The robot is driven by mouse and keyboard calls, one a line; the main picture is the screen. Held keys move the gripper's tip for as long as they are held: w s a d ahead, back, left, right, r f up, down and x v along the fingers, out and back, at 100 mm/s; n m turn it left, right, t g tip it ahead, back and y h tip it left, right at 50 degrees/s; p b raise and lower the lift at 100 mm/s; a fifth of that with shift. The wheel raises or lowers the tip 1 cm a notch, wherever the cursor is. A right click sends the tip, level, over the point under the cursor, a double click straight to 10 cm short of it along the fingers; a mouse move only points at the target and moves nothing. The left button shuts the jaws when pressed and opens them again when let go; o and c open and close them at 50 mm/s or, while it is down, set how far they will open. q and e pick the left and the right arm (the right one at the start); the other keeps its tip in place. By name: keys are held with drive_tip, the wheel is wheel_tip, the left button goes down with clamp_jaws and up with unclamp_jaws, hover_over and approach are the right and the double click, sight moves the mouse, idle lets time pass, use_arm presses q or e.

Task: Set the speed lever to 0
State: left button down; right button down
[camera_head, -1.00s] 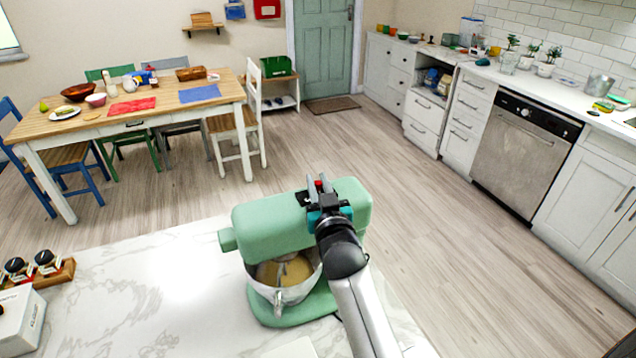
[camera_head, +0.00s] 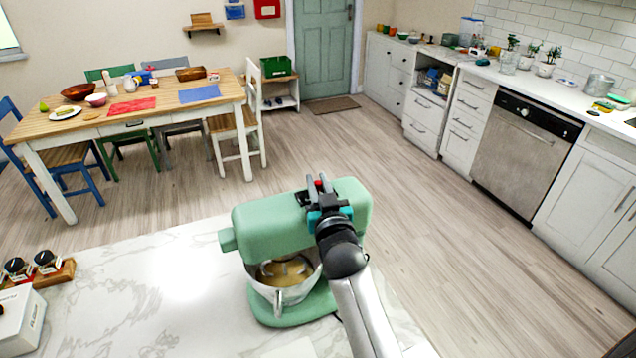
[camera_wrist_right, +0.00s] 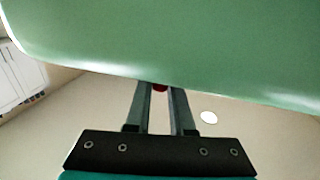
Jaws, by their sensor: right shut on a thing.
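The mint-green stand mixer (camera_head: 260,222) stands on the marble counter with its head lowered over a metal bowl (camera_head: 290,290) holding a yellowish mix. The speed lever's red knob (camera_head: 319,184) shows at the top of the mixer's far side. In the right wrist view the red knob (camera_wrist_right: 160,87) sits between the fingertips, just under the green mixer head (camera_wrist_right: 170,45). My right gripper (camera_head: 317,182) reaches across the mixer head and is shut on this knob; the fingers hide most of the lever. The lever's setting marks cannot be read. My left gripper is out of view.
The marble counter (camera_head: 130,290) is clear left of the mixer. A white box (camera_head: 20,318) and a wooden rack (camera_head: 60,272) with dark-topped jars stand at its left end. Open floor lies beyond the counter, with a dining table (camera_head: 50,124) farther back.

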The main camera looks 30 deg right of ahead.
drive_tip(key=shift+d+r+p, duration=0.1)
drive_tip(key=shift+d+p, duration=0.4)
drive_tip(key=shift+d, duration=0.5)
drive_tip(key=c, duration=0.8)
unclamp_jaws()
drive_tip(key=shift+o, duration=0.2)
drive_tip(key=shift+s, duration=0.1)
